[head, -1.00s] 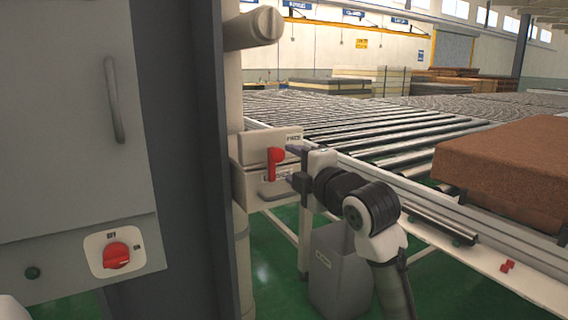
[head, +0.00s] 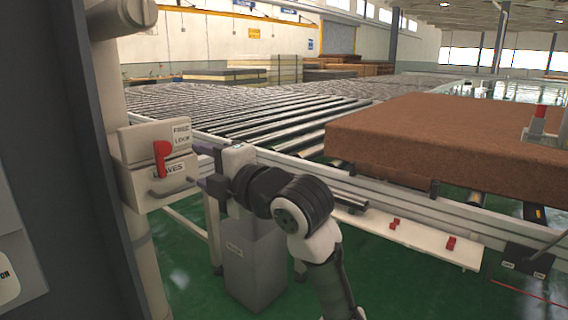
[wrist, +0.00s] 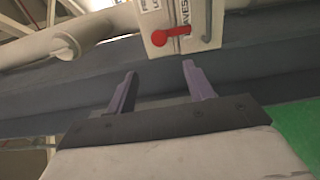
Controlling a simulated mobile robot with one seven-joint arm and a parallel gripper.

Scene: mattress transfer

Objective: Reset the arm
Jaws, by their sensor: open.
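My gripper (head: 208,168) is at the left of the head view, close to the right side of a white box with a drawer. In the wrist view my gripper (wrist: 160,88) shows two purple-grey fingers spread apart with nothing between them. The red lever (head: 162,160) on the box hangs with its handle downward in the head view. In the wrist view the red lever (wrist: 172,36) lies beyond the fingertips, apart from them. My arm reaches up from the bottom of the head view, bent at the elbow.
The white box (head: 150,145) carries "FREE" and "LOCK" labels and a drawer marked "GLOVES". A grey bin (head: 252,265) stands below my arm. A roller conveyor (head: 250,115) with a large brown mattress (head: 440,135) lies to the right. Small red pieces (head: 451,243) lie on its side shelf.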

